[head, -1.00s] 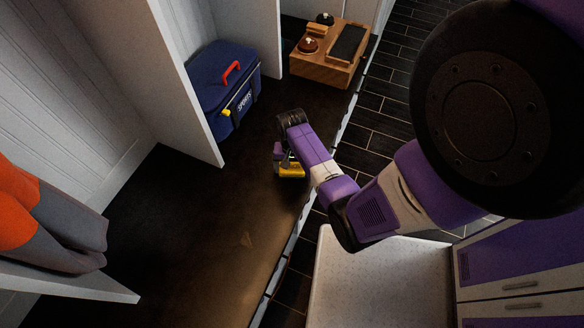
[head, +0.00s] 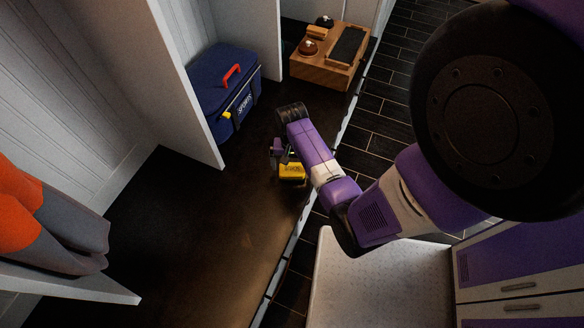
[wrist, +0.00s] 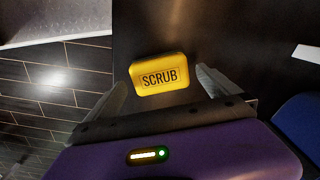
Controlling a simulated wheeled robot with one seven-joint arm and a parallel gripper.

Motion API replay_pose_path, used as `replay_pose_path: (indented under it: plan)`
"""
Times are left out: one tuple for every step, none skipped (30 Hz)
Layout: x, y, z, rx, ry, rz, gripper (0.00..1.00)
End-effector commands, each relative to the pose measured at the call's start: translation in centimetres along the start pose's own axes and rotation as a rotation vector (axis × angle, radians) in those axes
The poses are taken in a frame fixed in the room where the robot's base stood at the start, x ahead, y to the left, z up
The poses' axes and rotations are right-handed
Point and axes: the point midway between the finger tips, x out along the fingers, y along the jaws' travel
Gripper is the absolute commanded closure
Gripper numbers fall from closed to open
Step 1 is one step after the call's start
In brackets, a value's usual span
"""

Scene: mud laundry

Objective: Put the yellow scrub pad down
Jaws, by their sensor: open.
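The yellow scrub pad (head: 291,173) is on or just above the dark brown floor of the open cubby, near its front edge; contact underneath is hidden. In the wrist view the pad (wrist: 159,75) shows its black "SCRUB" label facing up. My gripper (wrist: 163,80) is open, with one grey finger to each side of the pad and a visible gap on both sides. In the head view my gripper (head: 283,161) is right beside the pad, and part of the fingers is hidden by the wrist.
A navy sports bag (head: 222,90) with a red handle stands behind a white divider. A wooden box (head: 321,72) with a dark pad stands at the back. The dark floor (head: 190,225) left of my gripper is clear.

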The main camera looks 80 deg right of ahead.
Motion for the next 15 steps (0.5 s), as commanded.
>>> replay_pose_path:
  plan:
    - [-1.4,-0.1,-0.1,-0.001,0.003,-0.001,0.0]
    - [-2.0,0.0,-0.1,-0.001,0.003,-0.001,0.0]
    - [-2.9,0.0,0.0,0.0,0.003,-0.001,0.0]
    - [-3.5,0.0,0.0,-0.001,0.003,-0.001,0.0]
    - [-4.1,0.0,-0.1,-0.001,0.003,-0.001,0.0]
    - [-4.8,0.0,0.0,-0.001,0.003,-0.001,0.0]
    - [-5.3,0.0,0.0,-0.001,0.002,-0.001,0.0]
    - [-5.8,0.0,0.0,-0.001,0.003,-0.001,0.0]
    - [-6.4,0.0,0.0,0.0,0.002,-0.001,0.0]
    - [-6.8,0.0,-0.1,0.0,0.002,-0.001,0.0]
    - [-7.1,0.0,0.0,0.0,0.002,-0.001,0.0]
    - [-7.5,0.0,0.0,0.0,0.001,0.0,0.0]
    - [-7.7,0.0,0.0,0.0,0.001,0.0,0.0]
    - [-8.0,0.0,0.0,0.0,0.001,0.0,0.0]
    - [-8.1,0.0,0.0,-0.001,0.001,0.0,0.0]
